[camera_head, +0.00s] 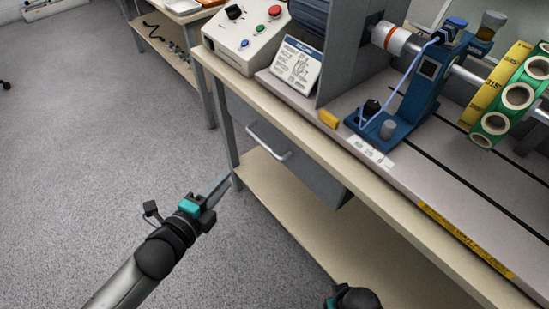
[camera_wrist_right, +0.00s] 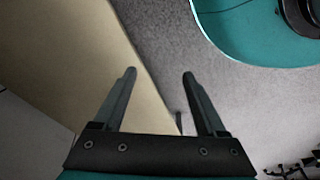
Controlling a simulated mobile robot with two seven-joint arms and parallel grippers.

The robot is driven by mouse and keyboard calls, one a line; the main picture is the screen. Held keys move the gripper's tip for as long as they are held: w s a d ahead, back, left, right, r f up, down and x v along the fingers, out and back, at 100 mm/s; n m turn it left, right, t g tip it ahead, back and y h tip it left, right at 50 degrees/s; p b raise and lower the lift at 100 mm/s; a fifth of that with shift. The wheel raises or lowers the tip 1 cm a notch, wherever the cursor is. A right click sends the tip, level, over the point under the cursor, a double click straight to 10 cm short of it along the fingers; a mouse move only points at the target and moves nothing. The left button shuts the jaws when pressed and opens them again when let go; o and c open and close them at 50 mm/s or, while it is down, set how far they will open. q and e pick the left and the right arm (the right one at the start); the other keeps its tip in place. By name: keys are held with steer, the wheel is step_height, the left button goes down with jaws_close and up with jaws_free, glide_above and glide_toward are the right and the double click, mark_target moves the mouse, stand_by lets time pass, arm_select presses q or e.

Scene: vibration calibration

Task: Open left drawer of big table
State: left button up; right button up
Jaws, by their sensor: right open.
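The big table (camera_head: 300,118) runs diagonally across the head view. Its grey left drawer (camera_head: 305,172) hangs under the top and looks shut, with a light metal bar handle (camera_head: 268,142) on its front. My left gripper (camera_head: 222,186) is to the left of and below the handle, apart from it, near the table leg; its fingers overlap in the view, so its opening is unclear. My right gripper shows only partly at the bottom edge of the head view. In the right wrist view my right gripper (camera_wrist_right: 158,75) is open, with nothing between its fingers.
A lower shelf (camera_head: 262,190) runs beneath the drawer. On the table stand a control box (camera_head: 245,35), a blue bearing stand (camera_head: 420,95) and green discs (camera_head: 495,125). Another table (camera_head: 170,45) stands behind. The grey floor (camera_head: 90,150) at left is clear.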

arm_select(q)
steer(key=d+r+m+h, duration=0.1)
steer(key=r, duration=0.1)
steer(key=b, duration=0.5)
glide_toward(261, 141)
steer(key=x, duration=0.8)
steer(key=shift+s+f, duration=0.15)
steer(key=shift+f, duration=0.2)
steer(key=shift+b+x, duration=0.65)
steer(key=shift+x, duration=0.45)
arm_select(e)
steer(key=w+a+r+t, duration=0.1)
steer(key=w+r, duration=0.3)
steer(key=r, duration=0.8)
steer(key=shift+w+t, duration=0.4)
arm_select(q)
jaws_close()
arm_select(e)
steer(key=shift+f, duration=0.1)
